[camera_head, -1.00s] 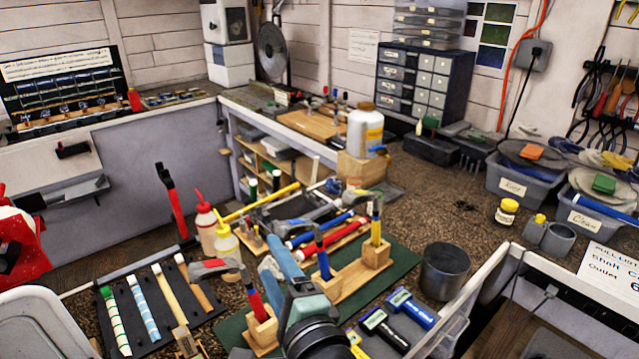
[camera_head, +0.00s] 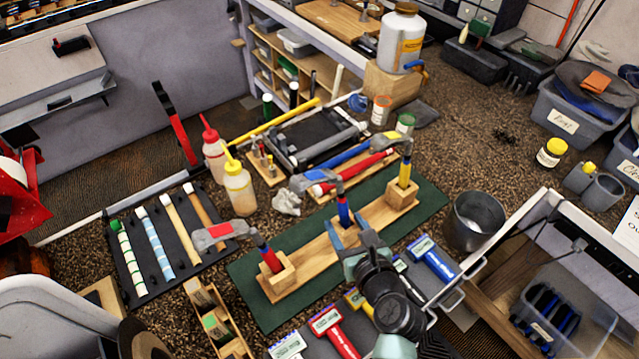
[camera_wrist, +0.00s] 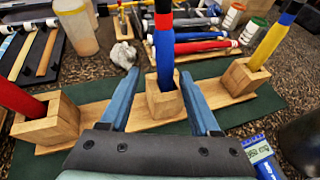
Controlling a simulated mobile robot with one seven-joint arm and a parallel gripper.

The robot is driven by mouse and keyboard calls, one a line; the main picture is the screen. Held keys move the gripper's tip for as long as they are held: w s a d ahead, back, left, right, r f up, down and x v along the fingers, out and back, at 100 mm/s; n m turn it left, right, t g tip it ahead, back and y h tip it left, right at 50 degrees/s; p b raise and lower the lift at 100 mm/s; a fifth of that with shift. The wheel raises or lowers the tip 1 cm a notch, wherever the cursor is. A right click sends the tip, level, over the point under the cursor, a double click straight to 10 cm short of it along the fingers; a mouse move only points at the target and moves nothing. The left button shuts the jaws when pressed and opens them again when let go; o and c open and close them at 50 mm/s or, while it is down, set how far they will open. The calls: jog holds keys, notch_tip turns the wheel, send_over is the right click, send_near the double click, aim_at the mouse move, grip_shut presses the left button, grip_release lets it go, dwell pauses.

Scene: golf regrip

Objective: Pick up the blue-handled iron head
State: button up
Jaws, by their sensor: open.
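The blue-handled iron head (camera_head: 344,212) stands upright in the middle wooden block of a long wooden stand. Its grey head rests at the top and points left. In the wrist view the blue handle (camera_wrist: 165,62) rises from its block, between my two fingers in the picture. My gripper (camera_head: 348,234) is open and empty, with blue fingers, at the near side of the middle block. In the wrist view my gripper (camera_wrist: 160,73) frames that block. I cannot tell whether the fingertips reach the handle; no contact shows.
A red-handled iron (camera_head: 269,257) stands in the left block and a yellow-handled one (camera_head: 404,170) in the right block. The green mat (camera_head: 300,315) lies under the stand. A metal cup (camera_head: 474,221) is at right; squeeze bottles (camera_head: 239,187) stand at left.

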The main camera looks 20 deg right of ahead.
aim_at(340, 209)
jog(key=shift+d+x, duration=0.15)
jog(key=shift+x, duration=1.35)
jog(key=shift+d+x, duration=0.2)
jog(key=shift+x, duration=1.3)
grip_shut()
